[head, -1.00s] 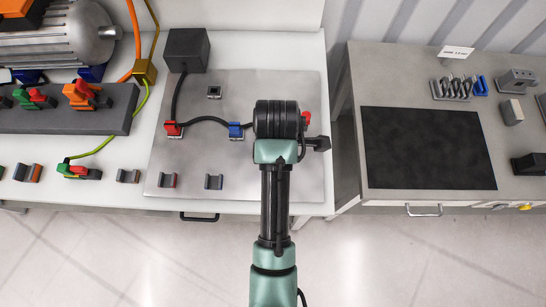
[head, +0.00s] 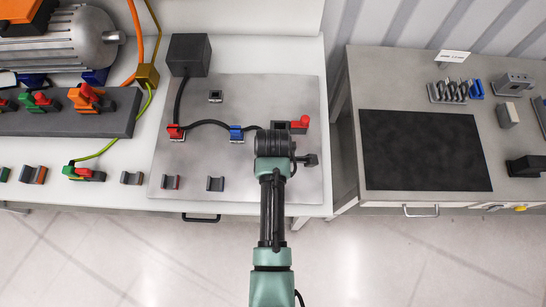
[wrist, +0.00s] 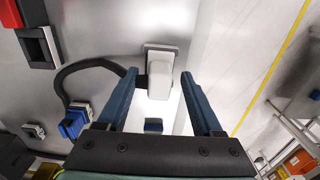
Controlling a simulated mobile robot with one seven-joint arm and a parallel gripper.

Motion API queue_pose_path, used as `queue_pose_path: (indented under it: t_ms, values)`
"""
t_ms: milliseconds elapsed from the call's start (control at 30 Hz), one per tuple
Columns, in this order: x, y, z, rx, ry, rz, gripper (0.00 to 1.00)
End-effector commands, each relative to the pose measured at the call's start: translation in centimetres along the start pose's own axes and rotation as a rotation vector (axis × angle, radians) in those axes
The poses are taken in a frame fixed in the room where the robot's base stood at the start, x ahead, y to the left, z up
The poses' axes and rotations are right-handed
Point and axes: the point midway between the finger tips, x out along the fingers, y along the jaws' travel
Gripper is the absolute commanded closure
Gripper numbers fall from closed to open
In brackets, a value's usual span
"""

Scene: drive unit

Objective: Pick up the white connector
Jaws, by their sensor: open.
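The white connector (wrist: 161,77) is a pale block at the centre of the wrist view. It is set in a grey holder (wrist: 150,47) at the edge of the metal plate (wrist: 140,25), with a black cable running beside it to the left. My gripper (wrist: 158,82) is open, with its two blue fingers on either side of the connector and small gaps showing. I cannot tell how far above the plate the fingertips are. In the head view my wrist hides the connector.
A red connector (head: 175,132) and a blue connector (head: 236,134) sit on the plate left of my wrist, joined by black cable. A black block with a red part (head: 299,123) stands just behind it. Empty holders (head: 215,183) lie in front.

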Motion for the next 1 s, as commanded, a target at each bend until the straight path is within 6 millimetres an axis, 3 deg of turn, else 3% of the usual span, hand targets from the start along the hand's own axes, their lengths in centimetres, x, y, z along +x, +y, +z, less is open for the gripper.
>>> queue_pose_path:
  t_ms: [67,400,467,1000]
  values:
    - [-0.02,0.02,0.00,0.000,0.000,0.001,0.32]
    - [-0.05,0.03,0.01,0.000,0.000,0.001,0.92]
    - [-0.05,0.02,0.01,0.000,0.000,0.000,1.00]
    - [-0.52,0.12,0.01,0.000,0.000,0.003,1.00]
